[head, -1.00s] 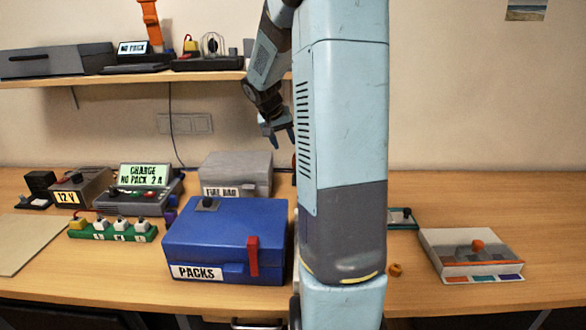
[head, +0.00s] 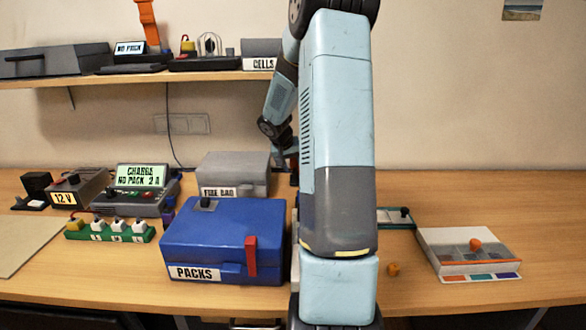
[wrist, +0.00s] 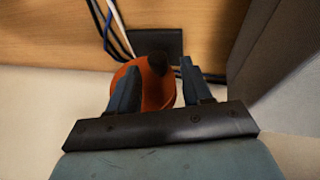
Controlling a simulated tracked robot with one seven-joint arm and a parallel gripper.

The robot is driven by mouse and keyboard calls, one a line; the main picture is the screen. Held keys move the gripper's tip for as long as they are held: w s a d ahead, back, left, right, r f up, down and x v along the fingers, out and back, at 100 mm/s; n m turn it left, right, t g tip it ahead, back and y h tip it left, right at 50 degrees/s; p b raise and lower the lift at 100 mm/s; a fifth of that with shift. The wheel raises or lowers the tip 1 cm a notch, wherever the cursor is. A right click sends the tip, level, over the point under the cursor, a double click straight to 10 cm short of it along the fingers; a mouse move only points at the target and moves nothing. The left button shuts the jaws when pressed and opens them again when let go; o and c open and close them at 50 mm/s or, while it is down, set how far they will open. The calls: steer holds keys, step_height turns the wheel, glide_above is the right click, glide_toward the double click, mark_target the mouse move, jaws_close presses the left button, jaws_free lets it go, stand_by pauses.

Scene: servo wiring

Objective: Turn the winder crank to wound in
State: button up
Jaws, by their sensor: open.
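In the wrist view an orange-red round part (wrist: 152,92), which looks like the winder, lies beyond my fingers. A dark knob (wrist: 158,62), apparently its crank handle, stands at its upper edge. My gripper (wrist: 158,70) is open, with one finger on each side of the knob in the picture; I cannot tell whether they touch it. The crank's angle is unclear. In the head view my gripper (head: 286,157) is low beside the grey fire bag box, partly hidden by my arm, which also hides most of the winder.
The grey fire bag box (head: 232,174) stands close on the left of my gripper. The blue packs box (head: 215,240) is in front. Several cables (wrist: 115,28) run to a dark block (wrist: 172,42). A shelf (head: 120,80) hangs above. The right back bench is clear.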

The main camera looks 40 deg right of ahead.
steer(key=shift+x, duration=0.8)
steer(key=c, duration=0.9)
steer(key=shift+a, duration=0.15)
jaws_close()
